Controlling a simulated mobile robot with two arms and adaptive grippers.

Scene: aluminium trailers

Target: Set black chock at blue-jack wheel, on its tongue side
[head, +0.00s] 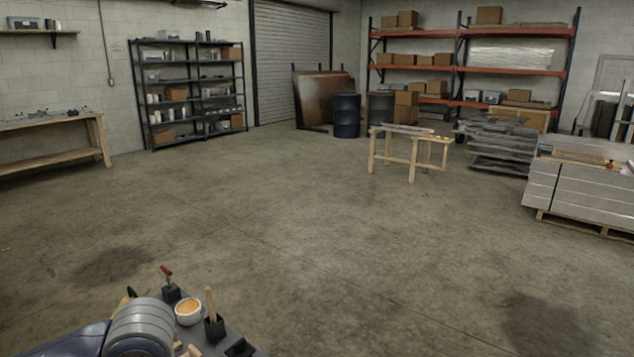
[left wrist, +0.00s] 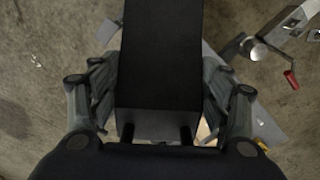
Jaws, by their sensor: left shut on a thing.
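The black chock (left wrist: 160,50) shows in the left wrist view as a dark block running up from the middle to the top edge. My left gripper (left wrist: 160,88) is shut on it, with a finger on each side. In the head view my left arm comes in at the lower left, and neither its fingers nor the chock can be made out there. The blue-jack wheel and the trailer tongue cannot be made out in either view. My right gripper is not in view.
A dark tray (head: 238,334) with a bowl (head: 188,312) and a red-handled tool (head: 168,284) is at the lower left. A red-handled metal part (left wrist: 270,50) shows in the wrist view. Open concrete floor lies ahead. A wooden trestle (head: 410,150) and stacked metal panels (head: 585,190) stand farther off.

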